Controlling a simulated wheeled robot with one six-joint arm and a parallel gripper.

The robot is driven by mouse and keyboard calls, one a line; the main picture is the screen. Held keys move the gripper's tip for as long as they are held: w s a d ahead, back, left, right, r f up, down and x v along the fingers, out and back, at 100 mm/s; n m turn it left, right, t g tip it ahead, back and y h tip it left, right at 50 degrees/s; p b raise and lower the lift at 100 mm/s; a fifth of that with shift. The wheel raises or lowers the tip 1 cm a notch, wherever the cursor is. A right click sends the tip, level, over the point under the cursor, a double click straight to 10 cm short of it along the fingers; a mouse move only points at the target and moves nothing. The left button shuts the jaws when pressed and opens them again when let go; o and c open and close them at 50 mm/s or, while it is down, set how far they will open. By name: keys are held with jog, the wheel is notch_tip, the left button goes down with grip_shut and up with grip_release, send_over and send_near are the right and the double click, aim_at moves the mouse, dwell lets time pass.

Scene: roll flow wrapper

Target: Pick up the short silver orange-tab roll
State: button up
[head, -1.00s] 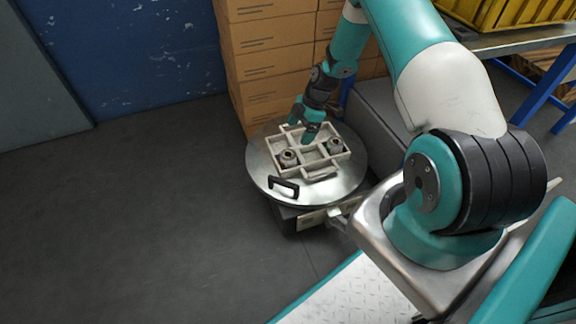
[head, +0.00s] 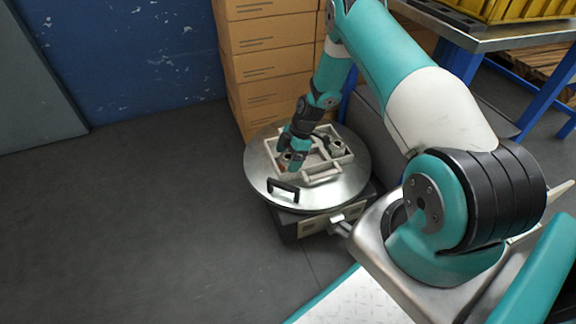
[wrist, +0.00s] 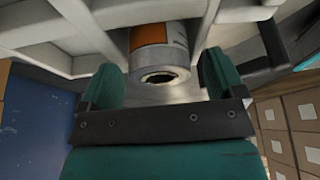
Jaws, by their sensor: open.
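The short silver roll with an orange tab (wrist: 160,60) shows in the wrist view, lying between my two fingers with its dark core hole facing the camera. My gripper (wrist: 160,82) is open, with one teal finger on each side of the roll; a gap shows on the left, while the right finger is close to it. In the head view my gripper (head: 291,160) is low over the left part of the divided tray (head: 322,177) and mostly hides the roll there. The tray sits on a round metal disc (head: 262,184).
Stacked cardboard boxes (head: 262,62) rise close behind the disc. A blue-legged table (head: 500,38) is at the upper right. Open floor lies left.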

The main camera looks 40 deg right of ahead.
jog(key=c, duration=1.1)
jog(key=shift+r, duration=0.1)
